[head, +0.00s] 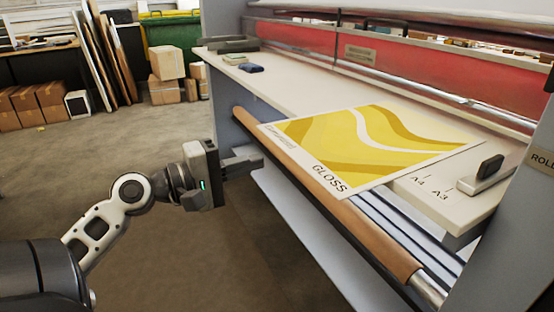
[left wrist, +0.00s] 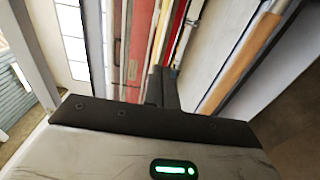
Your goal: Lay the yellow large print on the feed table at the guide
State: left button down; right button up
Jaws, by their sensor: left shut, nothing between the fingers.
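The yellow large print (head: 370,142) lies flat on the feed table (head: 310,92) of the laminator, with the word GLOSS towards its near edge. Its near left edge reaches the front of the table by the brown roller (head: 330,200). The guide (head: 485,172), a dark-handled block by the A4 and A3 marks, stands to the right of the print; a strip of table shows between them. My left gripper (head: 257,160) is shut and empty, just left of the print and apart from it. In the left wrist view its fingers (left wrist: 163,88) are together. My right gripper is not in view.
A red laminator front (head: 400,62) runs behind the feed table. Small dark and green items (head: 250,68) lie at the table's far left end. Cardboard boxes (head: 165,75), leaning boards (head: 100,55) and a green bin (head: 172,30) stand at the back left. The floor left of the machine is clear.

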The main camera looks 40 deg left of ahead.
pick_arm(q)
jog(key=w+d, duration=0.1)
jog(key=w+d+p, duration=0.1)
jog(key=d, duration=0.1)
jog(key=w+d+p, duration=0.1)
jog(key=shift+d, duration=0.15)
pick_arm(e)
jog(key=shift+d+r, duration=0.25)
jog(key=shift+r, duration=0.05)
